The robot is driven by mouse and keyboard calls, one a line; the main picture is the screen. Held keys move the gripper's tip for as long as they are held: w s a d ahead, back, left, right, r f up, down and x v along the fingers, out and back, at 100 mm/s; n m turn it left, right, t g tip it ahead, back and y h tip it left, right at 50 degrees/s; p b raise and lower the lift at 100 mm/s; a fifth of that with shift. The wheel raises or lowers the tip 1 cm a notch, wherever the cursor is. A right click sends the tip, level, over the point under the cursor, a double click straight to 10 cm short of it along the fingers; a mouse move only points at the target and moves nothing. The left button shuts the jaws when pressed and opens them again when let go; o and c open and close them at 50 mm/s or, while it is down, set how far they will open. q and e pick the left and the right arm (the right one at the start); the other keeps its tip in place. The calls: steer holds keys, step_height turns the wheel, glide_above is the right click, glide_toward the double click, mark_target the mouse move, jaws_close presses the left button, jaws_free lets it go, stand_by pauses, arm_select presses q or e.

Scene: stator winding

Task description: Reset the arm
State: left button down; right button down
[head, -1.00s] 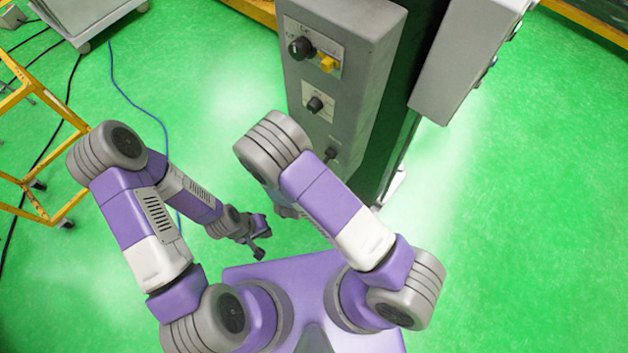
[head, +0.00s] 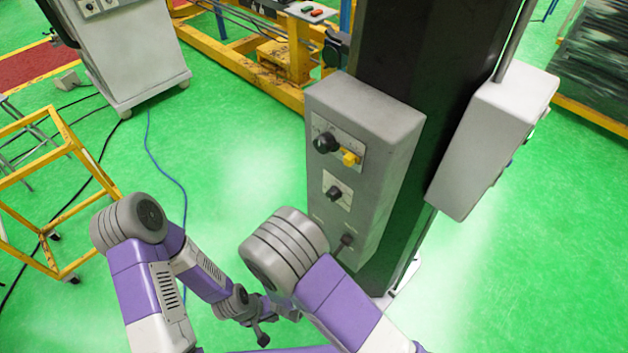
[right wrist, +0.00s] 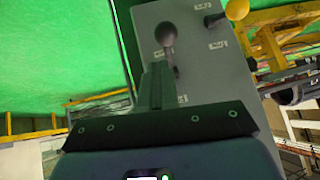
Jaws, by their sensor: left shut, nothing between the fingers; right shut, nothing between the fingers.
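My left gripper (head: 263,338) is small and dark at the bottom of the head view, past my left forearm, and looks shut with nothing in it. It is over the green floor, left of the grey control box (head: 362,165). My right gripper is hidden behind my right arm in the head view. In the right wrist view its fingers (right wrist: 156,85) are together and empty, seen against the control box's face with its dark knob (right wrist: 166,36) and yellow knob (right wrist: 236,9). I cannot tell the exact gap to the box.
The control box is mounted on a dark column (head: 415,60), with a pale box (head: 490,145) on its right. A yellow frame cart (head: 60,150) stands left. A white cabinet (head: 135,55) and yellow machinery (head: 235,60) are behind. A blue cable (head: 150,150) crosses the open green floor.

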steer(key=s+d+f+n+g+y+b, duration=0.2)
steer(key=s+f+n+g+y+b, duration=0.1)
steer(key=f, duration=0.3)
steer(key=s+d+f+n+g+y+b, duration=0.3)
steer(key=s+f+y, duration=0.2)
steer(key=f+y, duration=0.1)
steer(key=shift+s+f, duration=0.25)
steer(key=shift+n, duration=0.3)
stand_by(0.4)
